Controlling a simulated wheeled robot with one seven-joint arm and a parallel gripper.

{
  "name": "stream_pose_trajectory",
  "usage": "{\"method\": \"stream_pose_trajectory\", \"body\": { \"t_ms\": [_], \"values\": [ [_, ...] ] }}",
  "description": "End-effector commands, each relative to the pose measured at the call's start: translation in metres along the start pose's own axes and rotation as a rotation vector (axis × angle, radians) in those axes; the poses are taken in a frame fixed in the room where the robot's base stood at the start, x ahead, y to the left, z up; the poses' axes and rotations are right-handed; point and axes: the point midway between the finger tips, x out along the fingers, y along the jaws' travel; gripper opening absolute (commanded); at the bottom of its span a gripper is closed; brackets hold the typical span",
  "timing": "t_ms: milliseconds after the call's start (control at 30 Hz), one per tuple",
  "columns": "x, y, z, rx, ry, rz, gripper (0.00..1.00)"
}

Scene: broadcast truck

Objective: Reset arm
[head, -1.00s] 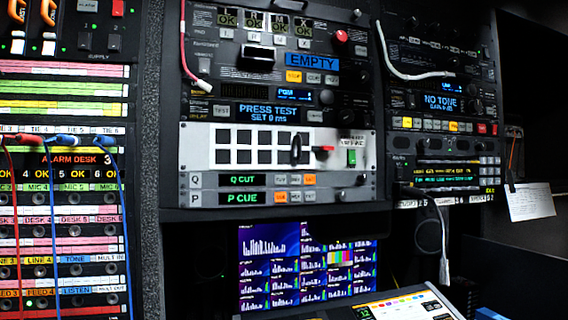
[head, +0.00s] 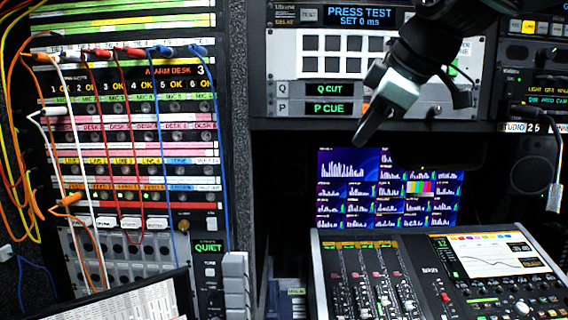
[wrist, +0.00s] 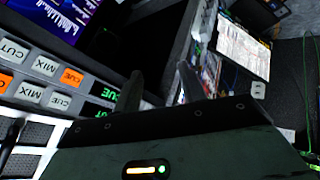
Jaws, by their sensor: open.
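My arm reaches in from the top right of the head view. My gripper (head: 362,135) hangs in front of the rack, pointing down and left, just above the multi-window monitor (head: 385,195). In the head view its fingers overlap and cannot be told apart. In the wrist view my gripper (wrist: 160,70) shows two dark fingers standing apart with nothing between them. The arm hides part of the white button panel (head: 330,55) behind it.
The Q CUT and P CUE strips (head: 325,98) sit close behind the gripper. A mixing console (head: 480,280) juts out below the monitor. A patch bay (head: 135,140) with hanging cables fills the left. A paper sheet (wrist: 243,50) shows in the wrist view.

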Motion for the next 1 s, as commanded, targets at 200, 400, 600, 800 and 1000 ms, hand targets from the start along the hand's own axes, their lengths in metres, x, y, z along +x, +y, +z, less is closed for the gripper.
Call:
{"method": "stream_pose_trajectory", "body": {
  "t_ms": [200, 400, 600, 800, 1000],
  "values": [
    [0.071, -0.144, 0.046, 0.232, -0.157, -0.213, 0.41],
    [0.097, -0.265, 0.114, 0.417, -0.366, -0.321, 0.41],
    [0.095, -0.34, 0.176, 0.535, -0.538, -0.342, 0.41],
    [0.088, -0.36, 0.196, 0.575, -0.598, -0.336, 0.41],
    [0.065, -0.347, 0.181, 0.571, -0.599, -0.337, 0.41]
  ]
}}
